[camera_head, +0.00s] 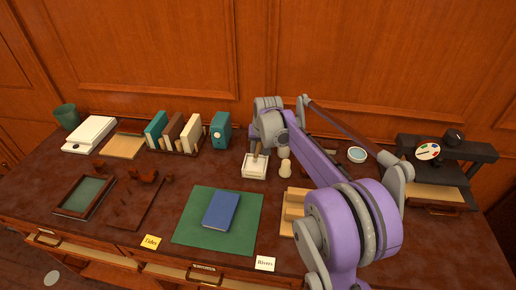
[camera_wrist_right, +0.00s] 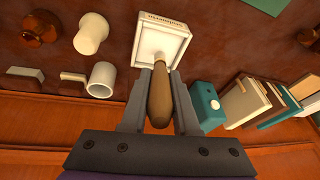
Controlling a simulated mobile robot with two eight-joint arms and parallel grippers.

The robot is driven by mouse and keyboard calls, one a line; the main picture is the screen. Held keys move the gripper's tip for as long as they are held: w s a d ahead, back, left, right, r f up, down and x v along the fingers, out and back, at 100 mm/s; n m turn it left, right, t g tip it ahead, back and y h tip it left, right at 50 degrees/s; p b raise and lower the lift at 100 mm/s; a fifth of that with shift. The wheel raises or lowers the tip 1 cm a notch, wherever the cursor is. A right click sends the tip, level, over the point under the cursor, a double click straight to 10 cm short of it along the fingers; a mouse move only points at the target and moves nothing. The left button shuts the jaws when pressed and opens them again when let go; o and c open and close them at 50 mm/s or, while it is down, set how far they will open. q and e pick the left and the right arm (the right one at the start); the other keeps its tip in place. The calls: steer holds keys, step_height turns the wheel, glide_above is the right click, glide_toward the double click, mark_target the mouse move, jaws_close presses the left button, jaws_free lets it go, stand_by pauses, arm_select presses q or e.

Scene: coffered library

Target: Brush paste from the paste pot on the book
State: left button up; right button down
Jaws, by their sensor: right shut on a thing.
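The blue book (camera_head: 221,210) lies closed and flat on a green mat (camera_head: 182,234) at the front middle. A white square open pot (camera_head: 249,172) with a printed label stands behind it; it looks like the paste pot and also shows in the right wrist view (camera_wrist_right: 147,43). My right gripper (camera_wrist_right: 160,72) is shut on the brown wooden handle of the brush (camera_wrist_right: 159,100). The brush's lower end points into the white pot; whether it touches the inside is hidden. In the head view the handle (camera_head: 257,150) shows just above the pot. My left gripper is not in view.
Two small white cylindrical pieces (camera_head: 285,168) stand just right of the pot. Upright books (camera_head: 156,131) and a teal box (camera_head: 221,129) stand behind left. Wooden pieces (camera_head: 290,197) lie right of the mat. Yellow (camera_head: 152,242) and white cards (camera_head: 265,263) lie along the front edge.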

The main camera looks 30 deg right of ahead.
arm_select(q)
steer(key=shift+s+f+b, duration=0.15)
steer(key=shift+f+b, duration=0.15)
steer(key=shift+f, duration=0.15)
arm_select(e)
steer(key=shift+f, duration=0.7)
stand_by(1.0)
steer(key=shift+r+p, duration=1.65)
steer(key=shift+r, duration=1.95)
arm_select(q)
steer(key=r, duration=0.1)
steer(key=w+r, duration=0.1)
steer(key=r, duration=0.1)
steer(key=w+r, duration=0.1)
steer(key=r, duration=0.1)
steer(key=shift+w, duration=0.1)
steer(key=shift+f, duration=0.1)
arm_select(e)
steer(key=shift+s+f, duration=0.1)
steer(key=shift+f, duration=0.05)
